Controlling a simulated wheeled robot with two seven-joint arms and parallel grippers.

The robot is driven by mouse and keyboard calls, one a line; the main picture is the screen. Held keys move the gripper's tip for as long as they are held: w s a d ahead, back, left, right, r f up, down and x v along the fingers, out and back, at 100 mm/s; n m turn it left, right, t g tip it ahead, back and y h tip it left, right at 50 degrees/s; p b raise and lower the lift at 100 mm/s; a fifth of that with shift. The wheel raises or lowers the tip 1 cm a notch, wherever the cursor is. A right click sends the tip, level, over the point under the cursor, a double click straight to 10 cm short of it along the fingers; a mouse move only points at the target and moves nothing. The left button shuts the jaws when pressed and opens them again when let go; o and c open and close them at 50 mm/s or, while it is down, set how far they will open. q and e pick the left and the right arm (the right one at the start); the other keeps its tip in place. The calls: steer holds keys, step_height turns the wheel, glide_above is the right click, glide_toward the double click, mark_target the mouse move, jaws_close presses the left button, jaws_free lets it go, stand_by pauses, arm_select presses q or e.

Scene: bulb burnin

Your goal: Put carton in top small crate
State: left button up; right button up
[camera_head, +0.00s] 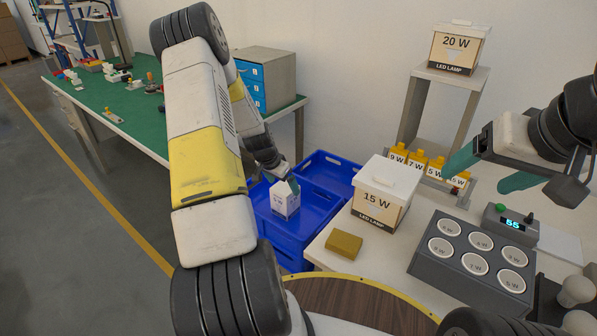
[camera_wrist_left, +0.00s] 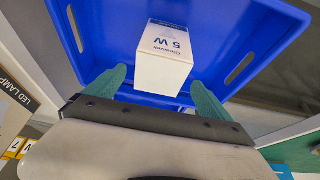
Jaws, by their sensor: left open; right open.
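The small white carton (camera_head: 285,199), marked "5 W" in the left wrist view (camera_wrist_left: 165,62), rests in the front blue crate (camera_head: 262,222), which appears to be the top one of a stack. The crate's blue floor and walls also fill much of the left wrist view (camera_wrist_left: 108,30). My left gripper (camera_head: 280,182) is open just at the carton. In the left wrist view its teal fingers (camera_wrist_left: 157,88) stand either side of the carton's near end, with gaps visible. My right gripper (camera_head: 490,171) is open and empty above the right table.
Another blue crate (camera_head: 330,172) stands behind. A 20 W box (camera_head: 458,48) sits on a stand.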

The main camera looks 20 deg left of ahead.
arm_select(q)
steer(key=s+d+r, duration=0.3)
steer(key=s+r, duration=0.1)
steer(key=r, duration=0.5)
steer(key=s+d+r, duration=0.3)
steer(key=s+r, duration=0.1)
steer(key=r, duration=0.5)
steer(key=s+d+r, duration=0.2)
steer(key=s+r, duration=0.2)
steer(key=r, duration=0.5)
steer(key=s+d+r+n+t, duration=0.1)
steer(key=s+d+r, duration=0.3)
steer(key=s, duration=0.4)
steer(key=s+d+r+n+t, duration=0.1)
steer(key=s+d+r, duration=0.3)
steer(key=s, duration=0.5)
steer(key=shift+s+d+r+n+h, duration=0.25)
steer(key=shift+d+r+n+h, duration=0.15)
steer(key=shift+r+n, duration=0.2)
